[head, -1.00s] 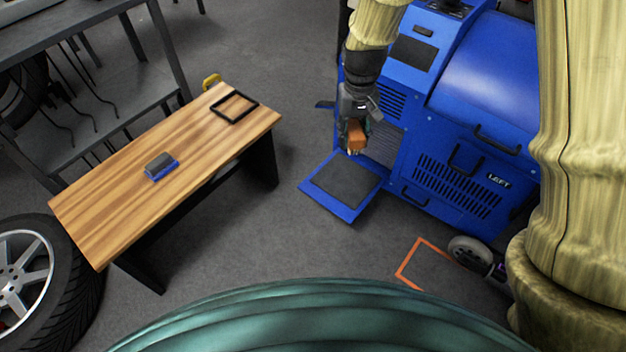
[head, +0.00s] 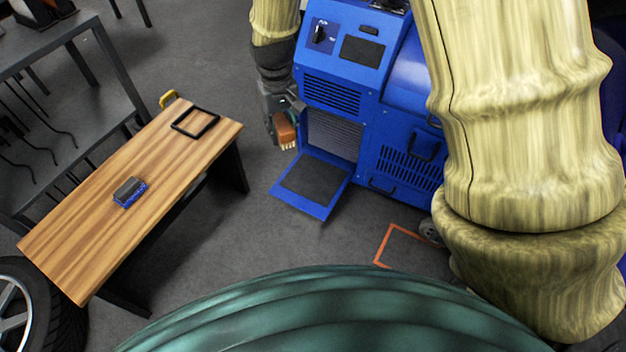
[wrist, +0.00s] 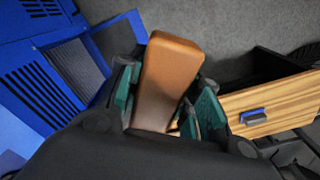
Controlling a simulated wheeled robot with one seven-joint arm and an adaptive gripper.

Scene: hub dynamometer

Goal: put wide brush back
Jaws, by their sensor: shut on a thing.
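My gripper (head: 281,126) is shut on the wide brush, an orange-brown block (head: 287,133) with pale bristles at its lower end. It hangs in the air beside the blue machine, left of its open flap. In the wrist view the brush (wrist: 168,75) sits between the green finger pads (wrist: 160,110); its bristles are mostly hidden there. A wooden bench (head: 75,232) stands to the left. On it are a black rectangular frame outline (head: 195,122) at the far end and a blue block with a dark top (head: 129,191) near the middle.
The blue machine (head: 345,75) stands behind and right of my gripper, its flap with a dark pad (head: 310,180) folded out low. A grey metal rack (head: 60,150) and a tyre (head: 60,318) border the bench. Grey floor between bench and machine is clear.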

